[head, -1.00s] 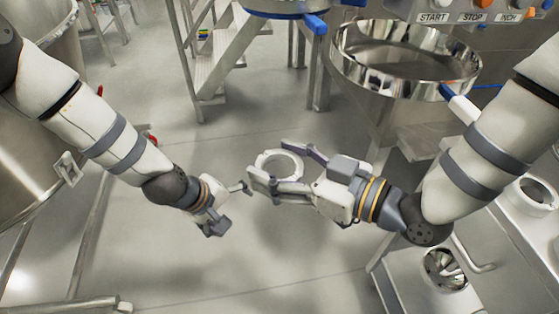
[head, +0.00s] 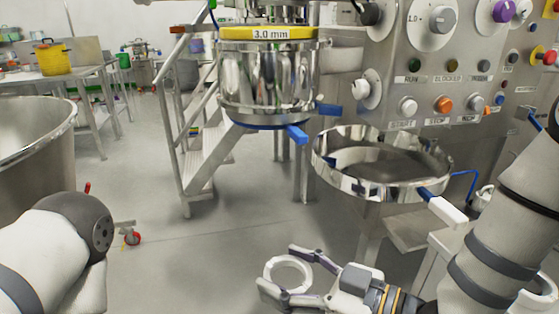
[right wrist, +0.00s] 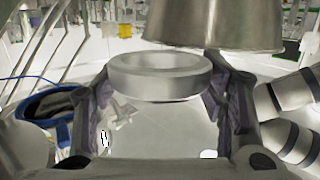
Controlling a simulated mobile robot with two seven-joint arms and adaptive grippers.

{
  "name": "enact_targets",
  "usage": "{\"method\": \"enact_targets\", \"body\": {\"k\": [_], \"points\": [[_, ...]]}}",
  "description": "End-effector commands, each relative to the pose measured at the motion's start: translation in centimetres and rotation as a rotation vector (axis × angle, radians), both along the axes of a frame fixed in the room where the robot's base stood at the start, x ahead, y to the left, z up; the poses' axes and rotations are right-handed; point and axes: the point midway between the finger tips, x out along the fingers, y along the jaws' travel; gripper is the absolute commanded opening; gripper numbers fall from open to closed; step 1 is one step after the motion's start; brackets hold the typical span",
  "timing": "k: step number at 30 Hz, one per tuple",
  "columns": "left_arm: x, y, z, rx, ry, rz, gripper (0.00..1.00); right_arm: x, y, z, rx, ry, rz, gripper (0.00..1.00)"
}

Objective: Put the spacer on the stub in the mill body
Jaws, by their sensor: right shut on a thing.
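The spacer, a pale ring (head: 270,275), is held between the fingers of my right gripper (head: 277,268) in the lower middle of the head view. It also shows in the right wrist view (right wrist: 160,83), lying roughly level between the finger pads. An open round steel housing (head: 345,187), which looks like the mill body, stands above and to the right of the gripper. The spacer is apart from it, in front and lower in the picture. No stub can be made out inside the housing. My left arm is at the lower left; its gripper is out of view.
A steel vessel with a yellow 3.0 mm band (head: 268,33) hangs at upper middle, with blue handles (head: 298,134). A control panel (head: 440,75) stands behind the housing. A white-and-blue clamp handle (head: 445,208) sticks out at its right. Steps (head: 205,150) and a large tub (head: 35,150) are left.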

Motion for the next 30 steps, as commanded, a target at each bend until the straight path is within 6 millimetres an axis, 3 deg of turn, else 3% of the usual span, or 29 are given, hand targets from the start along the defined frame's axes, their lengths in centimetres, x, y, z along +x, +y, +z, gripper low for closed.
{"method": "enact_targets", "body": {"k": [6, 9, 12, 16, 30], "points": [[0.0, 0.0, 0.0, -0.001, -0.001, 0.001, 0.85, -0.6, -9.7, -0.4, -0.009, -0.014, -0.050, 0.34], [0.1, 0.0, 0.0, -0.001, -0.001, 0.002, 0.85, -1.9, -13.6, -0.4, -0.003, -0.002, -0.066, 0.34], [0.1, 0.0, 0.0, -0.001, -0.001, 0.002, 0.85, -3.0, -15.9, -0.3, 0.004, 0.014, -0.076, 0.34], [0.1, 0.0, 0.0, -0.001, -0.001, 0.002, 0.85, -3.5, -16.9, -0.1, 0.012, 0.019, -0.081, 0.34], [0.1, 0.0, 0.0, -0.001, -0.001, 0.002, 0.85, -3.5, -16.7, -0.2, 0.009, 0.020, -0.078, 0.34]]}}
